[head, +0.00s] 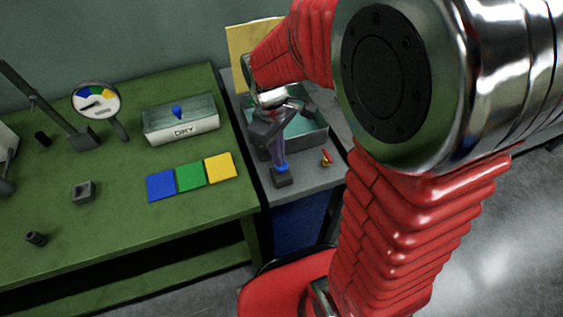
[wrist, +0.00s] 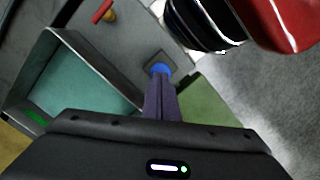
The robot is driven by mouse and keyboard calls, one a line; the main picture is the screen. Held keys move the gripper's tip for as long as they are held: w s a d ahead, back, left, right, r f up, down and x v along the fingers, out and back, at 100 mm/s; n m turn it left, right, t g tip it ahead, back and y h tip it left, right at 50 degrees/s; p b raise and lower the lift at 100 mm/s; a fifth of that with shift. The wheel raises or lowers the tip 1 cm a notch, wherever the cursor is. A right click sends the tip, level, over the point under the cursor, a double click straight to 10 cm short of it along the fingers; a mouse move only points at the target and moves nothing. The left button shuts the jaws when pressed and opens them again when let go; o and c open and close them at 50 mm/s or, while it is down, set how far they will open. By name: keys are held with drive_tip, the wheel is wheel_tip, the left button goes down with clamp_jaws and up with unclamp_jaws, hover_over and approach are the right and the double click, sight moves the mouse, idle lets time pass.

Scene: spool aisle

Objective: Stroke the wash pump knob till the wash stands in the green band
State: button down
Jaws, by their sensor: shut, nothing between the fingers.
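The wash pump knob (head: 281,170) is blue and sits on a small dark square base on the grey bench; it also shows in the wrist view (wrist: 161,69). My gripper (head: 279,161) is shut and empty, its fingers pointing down with the tips right at the knob's top. In the wrist view the shut fingers (wrist: 160,88) overlap the knob; I cannot tell whether they touch. The wash tray (head: 318,138) holds teal liquid and stands behind the knob, partly hidden by my arm. The green band (wrist: 35,114) shows on the tray's inner wall in the wrist view.
A small red-handled valve (head: 327,156) stands right of the knob. On the green table (head: 120,235) left are a grey box marked DRY (head: 182,122), a round dial gauge (head: 97,101), and blue, green and yellow tiles (head: 191,177). A red stool (head: 285,297) stands in front.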

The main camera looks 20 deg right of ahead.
drive_tip(key=shift+f, duration=0.9)
drive_tip(key=shift+w+a+r, duration=0.25)
drive_tip(key=shift+w+a, duration=0.25)
drive_tip(key=shift+w, duration=0.1)
drive_tip(key=shift+w+a+r, duration=0.25)
drive_tip(key=shift+w+a, duration=0.2)
drive_tip(key=shift+w, duration=0.1)
wheel_tip(320, 180, up, 14)
drive_tip(key=w, duration=0.1)
drive_tip(key=shift+a+f, duration=0.15)
drive_tip(key=shift+a, duration=0.3)
